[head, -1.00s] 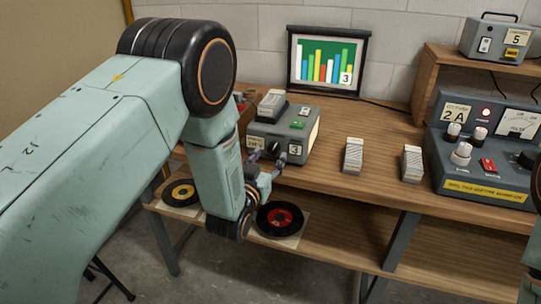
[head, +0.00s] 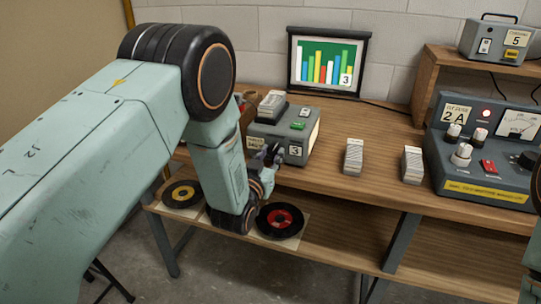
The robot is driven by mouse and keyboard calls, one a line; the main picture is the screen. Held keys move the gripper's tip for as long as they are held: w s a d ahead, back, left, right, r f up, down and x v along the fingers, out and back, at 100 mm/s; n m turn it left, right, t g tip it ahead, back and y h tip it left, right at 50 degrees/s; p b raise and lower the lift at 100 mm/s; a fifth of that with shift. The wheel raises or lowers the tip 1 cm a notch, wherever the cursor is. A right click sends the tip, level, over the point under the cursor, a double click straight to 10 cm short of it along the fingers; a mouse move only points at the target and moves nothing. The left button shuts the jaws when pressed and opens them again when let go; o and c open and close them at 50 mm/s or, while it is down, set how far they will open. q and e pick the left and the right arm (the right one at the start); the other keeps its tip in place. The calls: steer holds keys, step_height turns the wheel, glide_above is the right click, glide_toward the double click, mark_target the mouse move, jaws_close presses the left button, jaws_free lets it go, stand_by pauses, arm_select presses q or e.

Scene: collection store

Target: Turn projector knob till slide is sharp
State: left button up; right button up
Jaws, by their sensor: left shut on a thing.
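The slide projector (head: 300,137) is a grey box with a label "3", a green switch and a slide holder on top. It stands on the wooden bench. The screen (head: 327,62) behind it shows a coloured bar chart on green, marked "3", with bar edges that look crisp at this size. My left gripper (head: 270,160) is at the projector's front face, shut on the projector knob, which its fingers mostly hide. Only a sliver of my right arm (head: 533,255) shows at the right edge; its gripper is out of view.
Two pale ribbed boxes (head: 353,157) (head: 412,164) stand right of the projector. A grey console marked "2A" (head: 480,190) is at the right, with a unit marked "5" (head: 495,40) on a shelf. Two records (head: 279,220) (head: 182,194) lie on the lower shelf.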

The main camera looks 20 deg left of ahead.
arm_select(q)
jaws_close()
steer(key=shift+m, duration=2.1)
steer(key=o, duration=0.9)
jaws_free()
steer(key=shift+c, duration=0.2)
steer(key=s, duration=1.2)
steer(key=shift+a, duration=0.2)
